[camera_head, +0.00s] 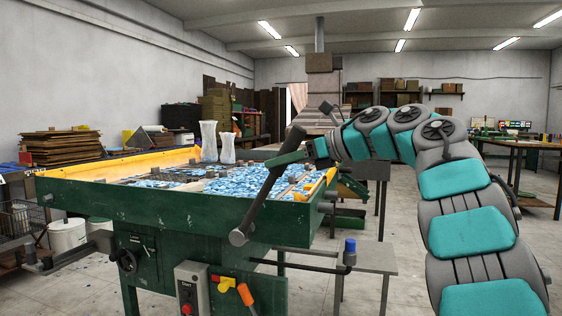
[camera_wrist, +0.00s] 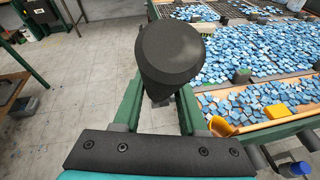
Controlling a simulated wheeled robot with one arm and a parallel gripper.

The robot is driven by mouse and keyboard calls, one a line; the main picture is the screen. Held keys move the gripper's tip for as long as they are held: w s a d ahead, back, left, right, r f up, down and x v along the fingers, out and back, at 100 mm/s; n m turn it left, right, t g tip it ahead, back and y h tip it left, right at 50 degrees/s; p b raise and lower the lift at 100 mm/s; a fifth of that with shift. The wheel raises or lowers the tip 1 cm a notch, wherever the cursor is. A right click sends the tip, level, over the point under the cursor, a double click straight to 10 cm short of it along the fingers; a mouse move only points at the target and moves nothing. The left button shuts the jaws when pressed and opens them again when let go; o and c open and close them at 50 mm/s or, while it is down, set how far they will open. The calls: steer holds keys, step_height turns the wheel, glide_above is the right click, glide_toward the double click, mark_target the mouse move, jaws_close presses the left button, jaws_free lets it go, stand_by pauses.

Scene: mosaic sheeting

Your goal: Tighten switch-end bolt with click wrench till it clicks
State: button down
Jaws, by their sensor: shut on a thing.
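My gripper (camera_head: 287,160), with green fingers, is shut on the click wrench (camera_head: 258,205), a long dark grey bar. The wrench hangs slanted in front of the near right part of the green machine table, its lower end down to the left. In the wrist view my gripper (camera_wrist: 158,105) has one finger on each side of the wrench (camera_wrist: 168,55), whose thick round black end faces the camera and hides what lies beyond. A switch box (camera_head: 192,287) with a red button is on the table's front, below left of the wrench. I cannot make out the switch-end bolt.
A grey stand (camera_head: 365,258) with a blue-capped object (camera_head: 350,250) is to the right. Open floor lies between it and my arm.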

steer(key=shift+w+d+r+p, duration=0.2)
steer(key=shift+w+p, duration=0.15)
steer(key=shift+w, duration=0.15)
steer(key=shift+w+d, duration=0.15)
steer(key=shift+w, duration=0.15)
steer(key=shift+w+d+f+p, duration=0.1)
steer(key=shift+w+p, duration=0.25)
steer(key=shift+p, duration=0.15)
steer(key=shift+s+d+f+t+y+b, duration=0.35)
steer(key=shift+d+f+b, duration=0.3)
steer(key=shift+b, duration=1.3)
steer(key=shift+s+d+f+t+y+b, duration=0.15)
steer(key=shift+d+f+y+b, duration=0.45)
steer(key=shift+b, duration=1.35)
steer(key=shift+s+d+f+t+y+b, duration=0.25)
steer(key=shift+d+f+b, duration=0.45)
steer(key=shift+b, duration=1.25)
steer(key=shift+s+d+f+m+y+b, duration=0.3)
steer(key=shift+d+f+y+b, duration=0.45)
steer(key=shift+b, duration=1.5)
